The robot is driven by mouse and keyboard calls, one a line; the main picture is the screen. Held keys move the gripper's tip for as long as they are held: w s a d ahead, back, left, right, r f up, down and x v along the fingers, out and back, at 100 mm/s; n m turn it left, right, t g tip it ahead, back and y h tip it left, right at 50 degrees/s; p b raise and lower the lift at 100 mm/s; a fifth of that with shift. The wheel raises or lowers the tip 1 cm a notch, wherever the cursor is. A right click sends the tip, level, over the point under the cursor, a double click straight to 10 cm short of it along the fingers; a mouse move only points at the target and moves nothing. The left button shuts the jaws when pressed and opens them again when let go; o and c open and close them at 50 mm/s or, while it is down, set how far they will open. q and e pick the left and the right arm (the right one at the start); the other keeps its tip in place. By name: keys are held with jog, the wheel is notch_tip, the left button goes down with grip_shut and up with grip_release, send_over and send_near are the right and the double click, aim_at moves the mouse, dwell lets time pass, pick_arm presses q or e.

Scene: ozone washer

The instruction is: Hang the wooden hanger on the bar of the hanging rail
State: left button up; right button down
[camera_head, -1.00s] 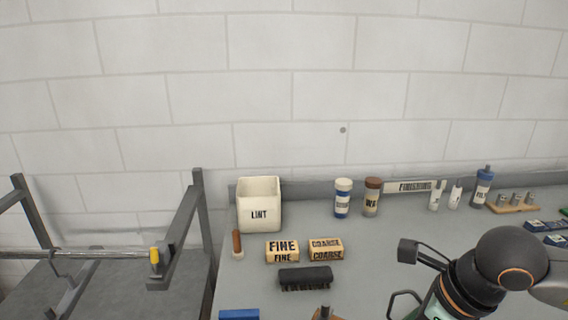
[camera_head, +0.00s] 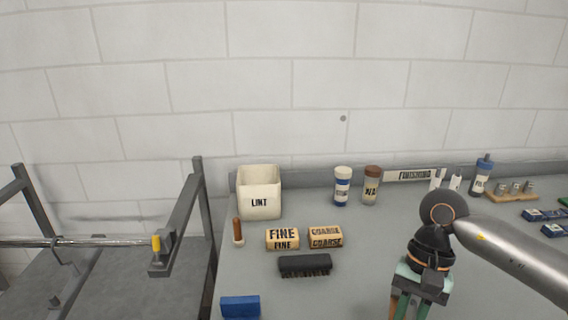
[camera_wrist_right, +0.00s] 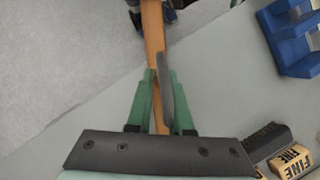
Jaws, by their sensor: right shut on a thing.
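The wooden hanger (camera_wrist_right: 153,35) shows in the right wrist view as an orange-brown wooden strip running up between the green fingers, with a dark grey curved piece beside it. My right gripper (camera_wrist_right: 160,95) is shut on it. In the head view my right gripper (camera_head: 413,304) points down over the front right of the bench, and most of the hanger is hidden or out of frame. The hanging rail's silver bar (camera_head: 95,242) lies level at the far left, well away from the gripper, with a yellow end (camera_head: 156,244). My left gripper is not in view.
The grey bench (camera_head: 350,285) holds a LINT box (camera_head: 260,192), FINE (camera_head: 282,238) and COARSE (camera_head: 325,237) blocks, a dark brush (camera_head: 305,265), a blue block (camera_head: 240,306) and several bottles at the back. Dark rail posts (camera_head: 180,225) stand left of the bench.

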jog(key=n, duration=0.2)
jog(key=f+n+h, duration=0.1)
jog(key=n, duration=0.1)
jog(key=n+h, duration=0.1)
jog(key=n, duration=0.1)
jog(key=shift+s+d+f+g, duration=0.15)
jog(key=shift+s+d+g, duration=0.05)
jog(key=shift+d+g, duration=0.1)
jog(key=f+m, duration=0.1)
jog(key=s+f+m, duration=0.1)
jog(key=shift+s+m+y, duration=0.3)
jog(key=shift+m+y, duration=0.1)
jog(key=shift+s, duration=0.1)
jog(key=shift+s, duration=0.1)
